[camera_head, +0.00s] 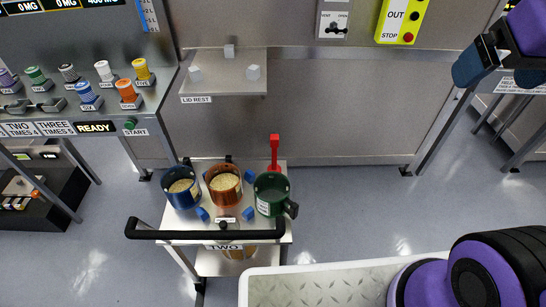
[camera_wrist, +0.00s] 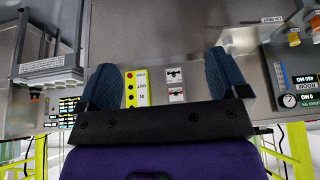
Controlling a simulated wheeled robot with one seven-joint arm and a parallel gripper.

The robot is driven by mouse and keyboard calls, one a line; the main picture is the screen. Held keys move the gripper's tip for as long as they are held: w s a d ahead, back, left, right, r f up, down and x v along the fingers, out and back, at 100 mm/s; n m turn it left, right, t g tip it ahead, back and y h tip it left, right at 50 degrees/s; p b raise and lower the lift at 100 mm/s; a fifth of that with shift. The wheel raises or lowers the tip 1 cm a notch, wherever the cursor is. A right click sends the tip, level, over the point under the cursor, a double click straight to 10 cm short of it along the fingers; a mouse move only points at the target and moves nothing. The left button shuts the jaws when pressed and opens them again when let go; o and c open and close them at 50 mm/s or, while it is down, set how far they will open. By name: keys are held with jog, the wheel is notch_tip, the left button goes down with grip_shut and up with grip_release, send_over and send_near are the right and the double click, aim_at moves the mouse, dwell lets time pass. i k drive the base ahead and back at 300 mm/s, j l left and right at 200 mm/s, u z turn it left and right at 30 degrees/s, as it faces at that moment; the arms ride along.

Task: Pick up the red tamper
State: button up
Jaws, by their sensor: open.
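The red tamper (camera_head: 274,151) stands upright at the back right of a small cart, in the head view. It has a small square red head on top of a thin red stem, and its lower end shows red near the cart's back edge, partly behind the green mug (camera_head: 270,195). My gripper (camera_head: 500,66) is at the upper right of the head view, far from the tamper and raised. In the wrist view my gripper (camera_wrist: 165,88) shows two blue fingers spread wide with nothing between them. The tamper does not show in the wrist view.
A blue mug (camera_head: 181,187) and an orange mug (camera_head: 225,184), filled with pale grains, stand on the cart (camera_head: 186,220). A black handle bar (camera_head: 150,234) runs along its front. A lid rest shelf (camera_head: 230,80) is behind, left of the tamper. Open floor lies right of the cart.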

aim_at(274, 139)
jog(key=i+l+u, duration=0.2)
jog(key=u, duration=0.15)
jog(key=i+l+u, duration=0.15)
jog(key=l+u, duration=0.2)
jog(key=i+l+u, duration=0.1)
jog(key=l+u, duration=0.65)
jog(key=i+j, duration=0.05)
